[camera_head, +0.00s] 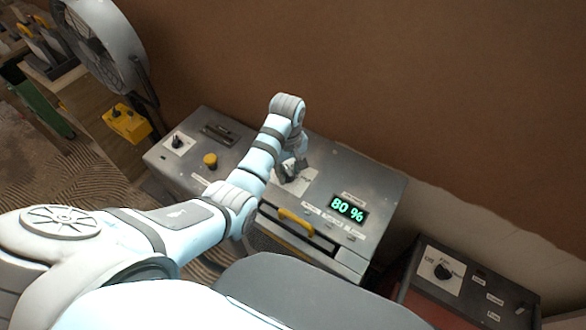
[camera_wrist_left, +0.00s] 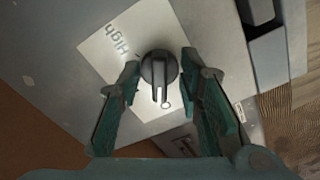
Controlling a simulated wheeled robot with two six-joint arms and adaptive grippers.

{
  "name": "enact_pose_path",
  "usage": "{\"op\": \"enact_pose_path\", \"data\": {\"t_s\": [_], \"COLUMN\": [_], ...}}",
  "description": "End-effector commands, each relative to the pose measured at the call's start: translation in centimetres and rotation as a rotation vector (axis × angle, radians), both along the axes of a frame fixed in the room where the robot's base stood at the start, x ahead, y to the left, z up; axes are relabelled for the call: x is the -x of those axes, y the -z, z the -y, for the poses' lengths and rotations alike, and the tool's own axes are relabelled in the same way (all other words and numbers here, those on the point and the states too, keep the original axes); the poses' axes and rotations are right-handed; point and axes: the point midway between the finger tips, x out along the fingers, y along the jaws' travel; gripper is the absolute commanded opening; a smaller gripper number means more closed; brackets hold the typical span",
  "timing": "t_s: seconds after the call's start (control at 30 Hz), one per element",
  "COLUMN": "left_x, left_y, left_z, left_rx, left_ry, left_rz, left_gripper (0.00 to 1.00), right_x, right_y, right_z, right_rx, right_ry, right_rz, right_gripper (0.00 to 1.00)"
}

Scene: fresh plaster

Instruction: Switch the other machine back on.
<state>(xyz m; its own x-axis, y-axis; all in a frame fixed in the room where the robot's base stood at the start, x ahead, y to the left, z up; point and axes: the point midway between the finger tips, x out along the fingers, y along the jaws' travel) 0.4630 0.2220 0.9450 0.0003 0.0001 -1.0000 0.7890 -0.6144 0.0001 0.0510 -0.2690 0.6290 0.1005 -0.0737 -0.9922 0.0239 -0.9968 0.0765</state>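In the left wrist view, my left gripper (camera_wrist_left: 160,72) is open, with one finger on each side of a black knob (camera_wrist_left: 158,68). Small gaps show between the fingers and the knob. The plate around it (camera_wrist_left: 112,42) reads "High". A second, darker machine (camera_head: 465,292) with a black knob (camera_head: 442,270) stands at the lower right. My right gripper is not in view.
The grey machine also has a yellow knob (camera_head: 210,160), a small black knob (camera_head: 177,142) and a yellow handle (camera_head: 296,222) on its front. A large fan (camera_head: 100,40) and a yellow control box (camera_head: 126,123) are at the upper left.

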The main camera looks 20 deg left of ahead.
Motion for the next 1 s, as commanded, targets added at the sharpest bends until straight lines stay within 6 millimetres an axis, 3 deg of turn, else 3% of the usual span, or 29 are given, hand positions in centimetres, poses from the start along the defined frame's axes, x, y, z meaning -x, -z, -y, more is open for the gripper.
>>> {"op": "enact_pose_path", "data": {"t_s": [0.17, 0.37, 0.73, 1.0], "left_x": [-0.01, -0.03, -0.03, 0.0], "left_y": [-0.01, -0.02, -0.05, -0.07], "left_z": [0.0, 0.04, 0.07, 0.05], "left_rx": [0.0, 0.0, 0.0, 0.001], "left_ry": [0.0, 0.001, 0.025, 0.148], "left_rz": [0.0, 0.0, 0.0, 0.001], "left_gripper": [0.33, 0.01, 0.0, 0.0], "right_x": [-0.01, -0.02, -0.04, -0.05], "right_y": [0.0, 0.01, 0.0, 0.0], "right_z": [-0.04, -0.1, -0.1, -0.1], "right_rx": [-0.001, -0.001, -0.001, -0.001], "right_ry": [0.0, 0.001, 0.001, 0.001], "right_rz": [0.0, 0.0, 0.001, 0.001], "right_gripper": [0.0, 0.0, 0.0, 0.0]}}
